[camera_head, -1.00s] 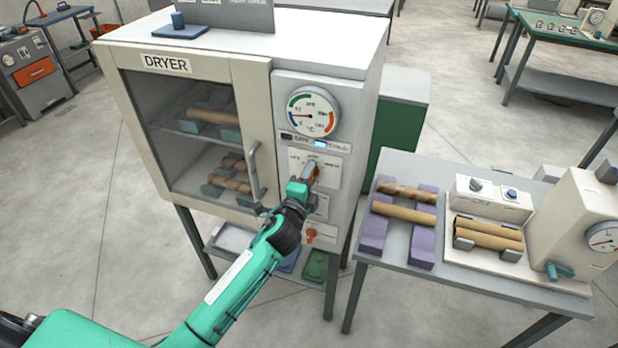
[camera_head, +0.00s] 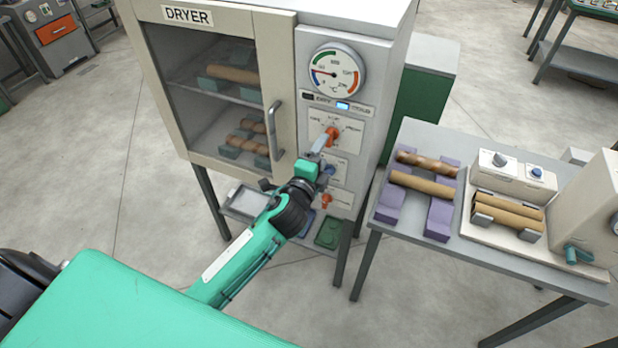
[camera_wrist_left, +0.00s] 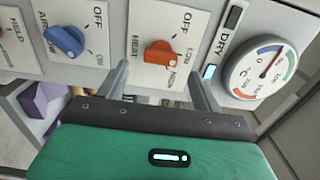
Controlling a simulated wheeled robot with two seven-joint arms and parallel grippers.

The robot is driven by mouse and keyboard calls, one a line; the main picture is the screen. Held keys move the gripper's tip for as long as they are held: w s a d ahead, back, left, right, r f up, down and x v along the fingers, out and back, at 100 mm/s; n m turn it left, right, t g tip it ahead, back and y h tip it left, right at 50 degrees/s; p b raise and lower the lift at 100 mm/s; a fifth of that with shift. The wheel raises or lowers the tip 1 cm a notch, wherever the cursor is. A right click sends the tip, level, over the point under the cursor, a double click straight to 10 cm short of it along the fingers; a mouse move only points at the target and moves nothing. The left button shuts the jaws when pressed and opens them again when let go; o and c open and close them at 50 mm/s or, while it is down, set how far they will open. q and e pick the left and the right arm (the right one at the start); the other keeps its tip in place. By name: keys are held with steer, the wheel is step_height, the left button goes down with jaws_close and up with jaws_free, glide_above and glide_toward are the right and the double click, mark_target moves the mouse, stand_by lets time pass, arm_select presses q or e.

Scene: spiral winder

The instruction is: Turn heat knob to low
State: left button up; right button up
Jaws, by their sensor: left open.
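The orange heat knob (camera_head: 333,133) is on the dryer's front panel, below the round dial. In the left wrist view the same orange knob (camera_wrist_left: 160,53) sits on a white plate marked OFF, LOW and HIGH. I cannot tell for sure which mark it points at. My left gripper (camera_head: 319,146) is open, just in front of the knob and to its lower left in the head view. In the left wrist view its two fingers (camera_wrist_left: 158,72) stand apart on either side below the knob, with nothing between them. My right gripper is not in view.
A blue knob (camera_head: 329,170) and a red one (camera_head: 326,200) lie below on the panel. The dryer door handle (camera_head: 273,130) sticks out to the left. A grey table (camera_head: 410,255) with brown tubes on purple blocks stands at the right.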

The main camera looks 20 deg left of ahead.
arm_select(q)
steer(key=s+b, duration=0.2)
steer(key=s, duration=0.6)
steer(key=shift+s+a, duration=0.1)
step_height(320, 180, down, 22)
steer(key=a+n+g, duration=0.2)
steer(key=n+g, duration=0.1)
steer(key=g, duration=0.1)
steer(key=s+a+f+n+g, duration=0.1)
steer(key=s+f+n+g, duration=0.3)
steer(key=f, duration=0.7)
steer(key=s+a+f+n+g, duration=0.15)
steer(key=s+f, duration=0.45)
steer(key=f, duration=0.6)
steer(key=s+f+n+g, duration=0.2)
steer(key=s+f, duration=0.5)
steer(key=s, duration=0.4)
steer(key=s+a+f+n+g, duration=0.1)
steer(key=s+f+n+g, duration=0.2)
steer(key=s+f, duration=0.4)
steer(key=s+a+f+n+g, duration=0.1)
steer(key=s+f, duration=0.7)
steer(key=s, duration=0.9)
steer(key=shift+s+a+n+g+y+b, duration=0.25)
steer(key=shift+n+g+b, duration=0.2)
steer(key=shift+n+g, duration=0.3)
